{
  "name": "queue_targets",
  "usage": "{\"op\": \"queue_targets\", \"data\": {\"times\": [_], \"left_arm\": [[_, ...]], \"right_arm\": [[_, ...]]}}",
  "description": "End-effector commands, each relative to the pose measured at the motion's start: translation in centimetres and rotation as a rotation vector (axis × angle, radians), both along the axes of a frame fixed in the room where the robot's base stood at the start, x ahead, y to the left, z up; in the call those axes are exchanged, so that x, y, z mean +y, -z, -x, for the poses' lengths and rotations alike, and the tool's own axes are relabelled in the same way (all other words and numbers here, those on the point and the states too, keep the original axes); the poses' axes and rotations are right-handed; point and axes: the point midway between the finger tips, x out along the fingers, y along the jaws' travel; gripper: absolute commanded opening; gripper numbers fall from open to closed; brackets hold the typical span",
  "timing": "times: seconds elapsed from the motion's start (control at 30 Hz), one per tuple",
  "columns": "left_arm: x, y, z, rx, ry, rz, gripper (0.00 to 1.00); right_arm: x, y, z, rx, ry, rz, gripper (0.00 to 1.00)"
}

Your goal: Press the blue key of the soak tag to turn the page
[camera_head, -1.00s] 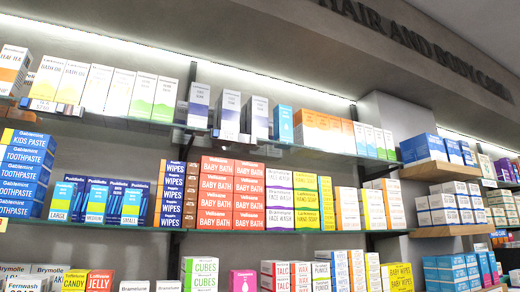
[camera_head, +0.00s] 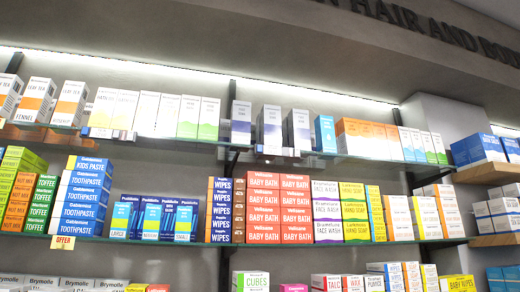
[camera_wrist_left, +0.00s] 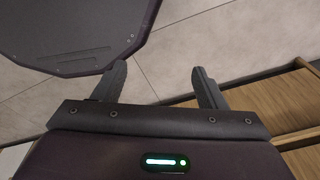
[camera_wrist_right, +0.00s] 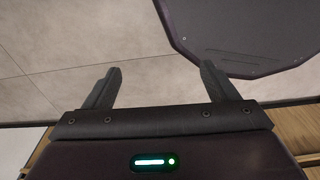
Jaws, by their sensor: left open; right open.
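I cannot make out the soak tag or its blue key in any view. A small offer label (camera_head: 62,242) hangs on the edge of the middle shelf at the left. My left gripper (camera_wrist_left: 160,78) is open and empty above a tiled floor in the left wrist view. My right gripper (camera_wrist_right: 158,75) is open and empty above the floor in the right wrist view. Neither gripper shows in the head view.
Wooden shelves (camera_head: 490,173) stick out at the right. Wooden furniture (camera_wrist_left: 262,108) stands close by my left gripper.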

Motion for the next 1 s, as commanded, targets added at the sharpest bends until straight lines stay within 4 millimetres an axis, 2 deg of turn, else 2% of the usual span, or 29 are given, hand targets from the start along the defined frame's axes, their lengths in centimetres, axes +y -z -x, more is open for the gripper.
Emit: {"op": "queue_targets", "data": {"times": [0.03,0.23,0.5,0.77,1.0], "left_arm": [[0.1,0.1,0.6,0.008,0.0,-0.001,0.59],[0.2,0.2,2.3,0.034,0.0,-0.003,0.33],[0.2,0.2,2.2,0.033,0.0,-0.003,0.0],[0.1,0.1,1.3,0.019,0.0,-0.002,0.0],[0.1,0.1,1.3,0.018,0.0,-0.002,0.0]], "right_arm": [[-0.2,0.0,0.1,0.002,-0.001,0.002,0.8],[-0.7,0.1,0.8,0.011,-0.002,0.009,0.8],[-0.9,0.1,1.3,0.019,-0.002,0.012,0.8],[-0.9,0.1,1.3,0.019,-0.001,0.011,0.8],[-0.9,0.1,1.1,0.017,-0.001,0.011,0.8]]}}
